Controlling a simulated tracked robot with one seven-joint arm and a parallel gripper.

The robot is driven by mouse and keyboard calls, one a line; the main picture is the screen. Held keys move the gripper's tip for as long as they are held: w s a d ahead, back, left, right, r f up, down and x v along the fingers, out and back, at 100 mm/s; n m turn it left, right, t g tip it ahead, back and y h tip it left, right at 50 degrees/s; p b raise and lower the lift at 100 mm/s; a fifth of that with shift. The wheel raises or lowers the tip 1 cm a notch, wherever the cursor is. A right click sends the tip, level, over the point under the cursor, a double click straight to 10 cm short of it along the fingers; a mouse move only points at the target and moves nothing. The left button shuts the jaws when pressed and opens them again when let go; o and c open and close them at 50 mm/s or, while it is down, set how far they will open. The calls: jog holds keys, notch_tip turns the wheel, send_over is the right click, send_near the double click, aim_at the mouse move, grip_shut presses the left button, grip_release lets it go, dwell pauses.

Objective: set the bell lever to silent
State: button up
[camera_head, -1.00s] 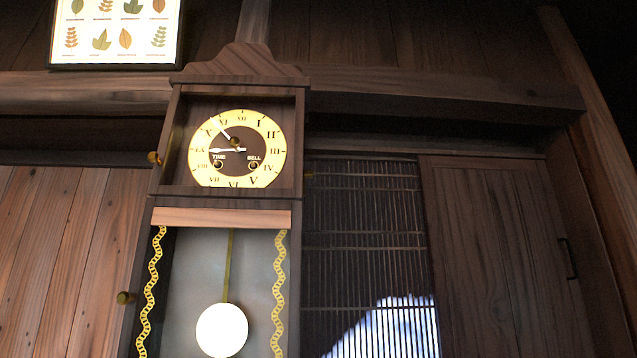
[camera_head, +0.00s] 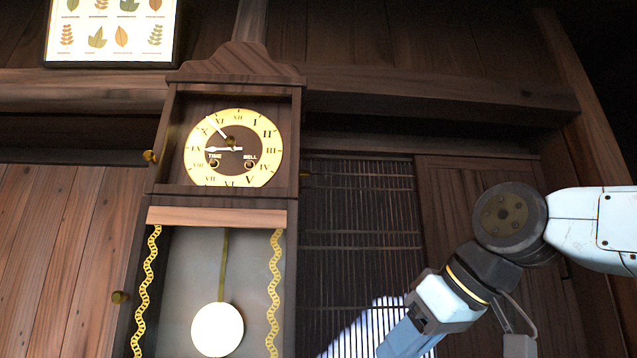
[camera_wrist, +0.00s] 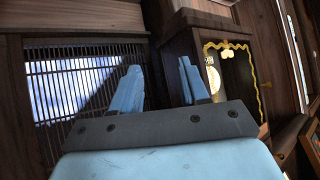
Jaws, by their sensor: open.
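The tall dark wooden clock (camera_head: 226,195) stands left of centre in the head view. Its yellow dial (camera_head: 233,148) has Roman numerals and two winding holes marked TIME and BELL. A small brass piece (camera_head: 305,173) sticks out of the case's right side, level with the lower dial; it may be the bell lever, but its setting is too small to tell. My gripper (camera_wrist: 160,82) is open and empty in the wrist view, its blue fingers apart. The clock's case also shows there, upper right of the fingers (camera_wrist: 178,50). In the head view the fingertips are outside the frame.
Brass knobs (camera_head: 151,156) stick out on the clock's left side. A white pendulum (camera_head: 217,329) hangs between yellow chains. A slatted screen (camera_head: 355,215) and wooden door panel (camera_head: 450,185) stand right of the clock. A leaf poster (camera_head: 112,35) hangs upper left.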

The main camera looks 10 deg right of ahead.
notch_tip(320, 180, up, 20)
jog(key=w+d+n+g+y, duration=0.2)
jog(key=w+n+y, duration=0.1)
jog(key=n+y, duration=0.35)
jog(key=w+d+r+n+g+y, duration=0.1)
jog(key=w+r+n+g+y, duration=0.45)
jog(key=w+r, duration=0.5)
jog(key=w+a+m, duration=0.1)
jog(key=a, duration=1.2)
jog(key=shift+w+a+f, duration=0.1)
jog(key=shift+c, duration=0.2)
